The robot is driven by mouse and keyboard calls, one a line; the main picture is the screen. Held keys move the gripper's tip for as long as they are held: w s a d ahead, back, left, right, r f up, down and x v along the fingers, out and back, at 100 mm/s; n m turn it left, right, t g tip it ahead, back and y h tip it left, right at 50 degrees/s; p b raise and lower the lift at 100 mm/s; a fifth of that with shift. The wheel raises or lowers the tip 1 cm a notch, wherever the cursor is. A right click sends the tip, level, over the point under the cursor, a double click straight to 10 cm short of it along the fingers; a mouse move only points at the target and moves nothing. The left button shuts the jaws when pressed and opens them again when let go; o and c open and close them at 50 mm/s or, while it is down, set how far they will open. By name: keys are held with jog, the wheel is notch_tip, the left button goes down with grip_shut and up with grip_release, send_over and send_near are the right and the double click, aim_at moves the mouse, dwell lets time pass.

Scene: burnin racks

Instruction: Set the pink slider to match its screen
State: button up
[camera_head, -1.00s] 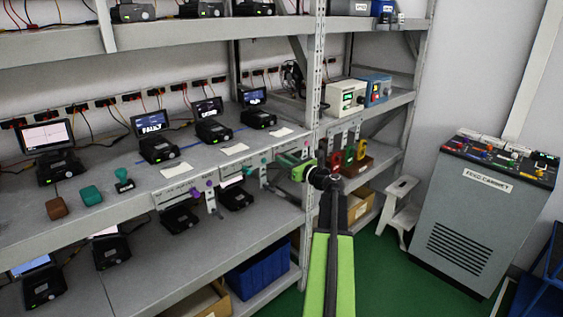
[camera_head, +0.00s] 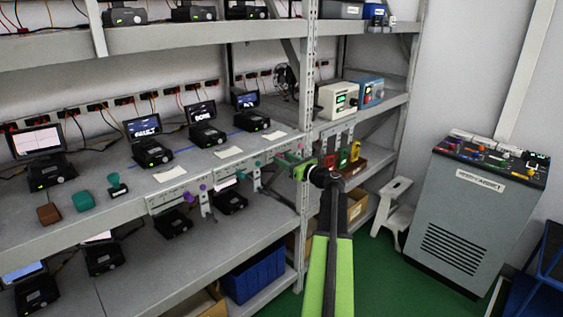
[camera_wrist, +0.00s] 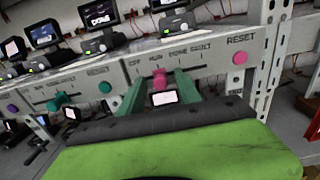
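The pink slider (camera_wrist: 160,79) sits on the shelf-edge panel in the wrist view, under a row of small labels that seem to read OFF, RUN, DONE and FAULT. It is near the middle labels; the exact mark is unclear. My gripper (camera_wrist: 159,82) is open, with one green finger on each side of the slider; I cannot tell if either touches it. My gripper also shows in the head view (camera_head: 294,160), at the shelf edge. Above that panel stands a screen (camera_head: 246,101) with blurred text, perhaps RUN. A pink RESET button (camera_wrist: 240,57) is to the right.
A neighbouring screen (camera_head: 202,112) reads DONE, another (camera_head: 143,127) FAULT. A metal upright (camera_head: 309,120) stands close by my gripper. Green floor is open before the grey cabinet (camera_head: 466,220).

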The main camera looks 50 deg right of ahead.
jog(key=s+a, duration=0.1)
jog(key=s, duration=1.6)
jog(key=shift+s+a, duration=0.15)
jog(key=shift+s, duration=0.05)
